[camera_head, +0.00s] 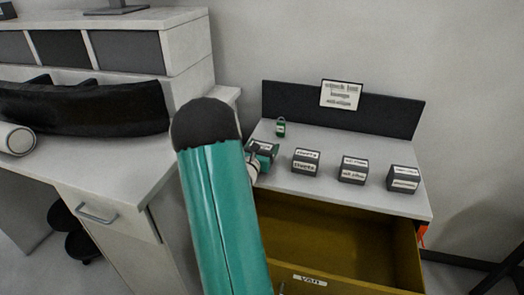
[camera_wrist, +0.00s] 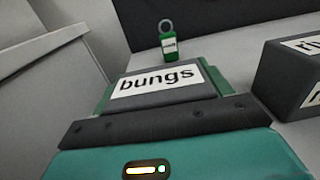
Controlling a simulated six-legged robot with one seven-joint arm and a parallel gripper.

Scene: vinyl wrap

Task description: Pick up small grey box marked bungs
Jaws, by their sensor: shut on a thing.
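The small grey box marked bungs (camera_wrist: 155,84) shows close up in the wrist view, its white label facing me. My gripper (camera_wrist: 165,95) is shut on it, with green fingers along its left and right sides. In the head view my gripper (camera_head: 262,152) is at the left end of the small cabinet's top, beyond my teal arm. I cannot tell whether the box still touches the surface.
Three labelled grey boxes, a left one (camera_head: 306,161), a middle one (camera_head: 353,170) and a right one (camera_head: 403,179), stand in a row. A green padlock-like item (camera_head: 281,127) is behind. A sign (camera_head: 342,95) tops the back panel. An open yellow drawer (camera_head: 330,240) lies below.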

